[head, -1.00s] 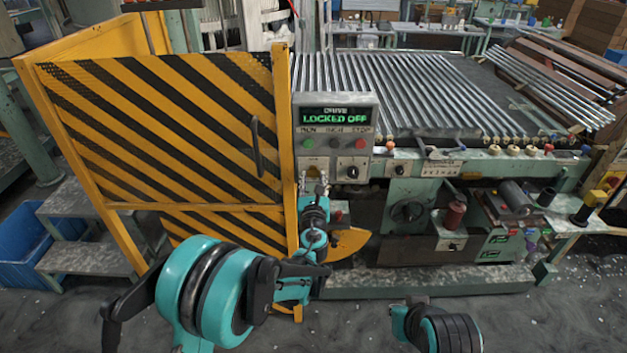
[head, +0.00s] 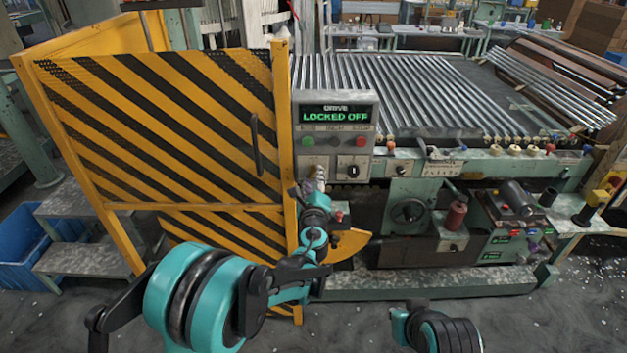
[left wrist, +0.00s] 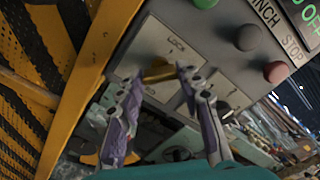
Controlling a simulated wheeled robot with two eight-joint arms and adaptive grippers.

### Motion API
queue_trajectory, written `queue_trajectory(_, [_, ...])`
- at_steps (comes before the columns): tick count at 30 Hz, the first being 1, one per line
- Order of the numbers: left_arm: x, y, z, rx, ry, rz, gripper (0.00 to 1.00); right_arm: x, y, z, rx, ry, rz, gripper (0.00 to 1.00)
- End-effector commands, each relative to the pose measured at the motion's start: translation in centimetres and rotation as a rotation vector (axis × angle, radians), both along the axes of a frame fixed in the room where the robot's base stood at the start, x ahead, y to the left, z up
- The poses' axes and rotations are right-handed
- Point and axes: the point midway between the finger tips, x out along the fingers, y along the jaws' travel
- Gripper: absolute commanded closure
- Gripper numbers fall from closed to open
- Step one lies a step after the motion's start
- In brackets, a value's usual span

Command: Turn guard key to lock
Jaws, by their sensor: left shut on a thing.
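The grey control panel (head: 337,105) stands just right of the yellow guard, and its green display (head: 334,116) reads "DRIVE LOCKED OFF". My left gripper (head: 318,175) is at the lower left of this panel. In the left wrist view, my left gripper (left wrist: 158,73) has its two purple-grey fingers either side of a yellow, brass-like guard key (left wrist: 158,74), below the word "LOCK". It is shut on the key. The key's exact angle is hard to tell, and the fingers partly hide it. My right gripper is out of view; only part of that arm shows at the bottom.
The black-and-yellow striped guard door (head: 170,130) is close to the left of my left arm. Green (head: 308,142) and red (head: 360,142) buttons and a black selector knob (head: 353,170) sit near the gripper. A roller bed (head: 430,90) extends right.

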Motion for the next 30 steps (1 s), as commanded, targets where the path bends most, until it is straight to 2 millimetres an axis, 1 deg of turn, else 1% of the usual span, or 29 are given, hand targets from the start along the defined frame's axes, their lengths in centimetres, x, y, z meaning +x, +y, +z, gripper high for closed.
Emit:
queue_trajectory(9, [-0.04, 0.01, -0.09, -0.299, 0.000, 0.000, 0.93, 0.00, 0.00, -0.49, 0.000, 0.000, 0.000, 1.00])
queue_trajectory(18, [-0.02, 0.00, -0.08, -0.540, 0.000, 0.000, 0.93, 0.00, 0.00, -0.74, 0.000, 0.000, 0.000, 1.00])
queue_trajectory(24, [-0.02, 0.01, -0.07, -0.645, 0.000, 0.000, 0.93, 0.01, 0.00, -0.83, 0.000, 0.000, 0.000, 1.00])
queue_trajectory(30, [-0.03, 0.00, -0.06, -0.704, 0.000, 0.000, 0.93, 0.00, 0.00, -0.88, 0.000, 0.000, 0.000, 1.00])
